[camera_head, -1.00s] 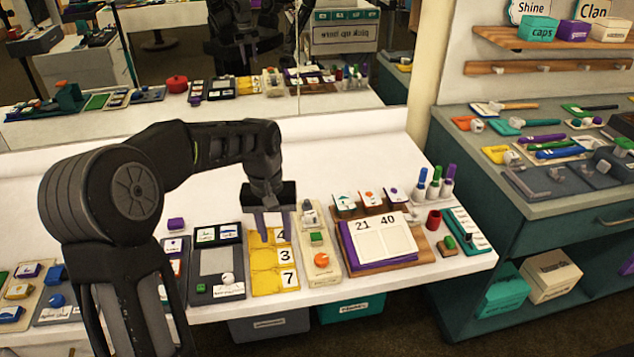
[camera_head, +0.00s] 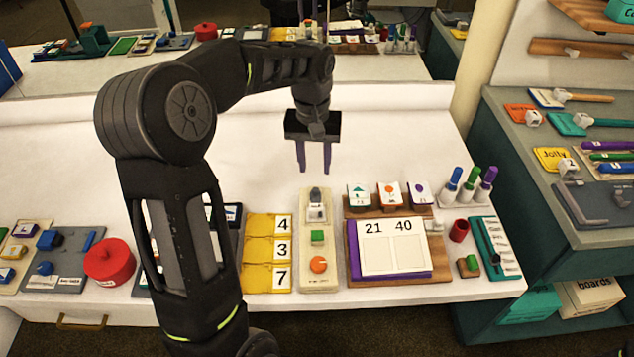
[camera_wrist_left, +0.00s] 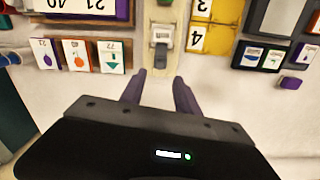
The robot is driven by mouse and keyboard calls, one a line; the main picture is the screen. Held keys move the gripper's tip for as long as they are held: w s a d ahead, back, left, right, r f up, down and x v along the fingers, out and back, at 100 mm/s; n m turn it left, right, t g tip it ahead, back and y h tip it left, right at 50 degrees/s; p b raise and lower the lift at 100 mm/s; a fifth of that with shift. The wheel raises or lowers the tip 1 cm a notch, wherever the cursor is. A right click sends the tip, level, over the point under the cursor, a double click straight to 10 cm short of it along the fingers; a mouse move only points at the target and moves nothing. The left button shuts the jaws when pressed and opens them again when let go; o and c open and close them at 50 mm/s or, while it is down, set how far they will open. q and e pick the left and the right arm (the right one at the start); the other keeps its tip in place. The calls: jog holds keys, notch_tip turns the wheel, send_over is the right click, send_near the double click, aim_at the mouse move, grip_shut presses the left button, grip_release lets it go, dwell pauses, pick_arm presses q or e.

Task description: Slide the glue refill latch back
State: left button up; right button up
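A narrow cream board (camera_head: 321,283) lies on the white table, with a grey latch (camera_head: 316,196) at its far end, a green square and an orange knob. I cannot read the label by the latch. My left gripper (camera_head: 313,168) is open and empty, just beyond the far end of the board, fingers pointing down. In the left wrist view the latch (camera_wrist_left: 161,38) lies ahead of and between the two purple fingers (camera_wrist_left: 160,88), apart from them. My right gripper is not in view.
Yellow number boards (camera_head: 258,251) lie close on the left. A wooden stand (camera_head: 408,272) with a purple-edged number board is close on the right. A red pot (camera_head: 109,262) stands farther left. The table behind the boards is clear.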

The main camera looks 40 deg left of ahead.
aim_at(315, 189)
pick_arm(q)
notch_tip(315, 189, down, 8)
jog(key=shift+r+p, duration=0.15)
jog(key=shift+p, duration=0.2)
grip_shut()
dwell(0.4)
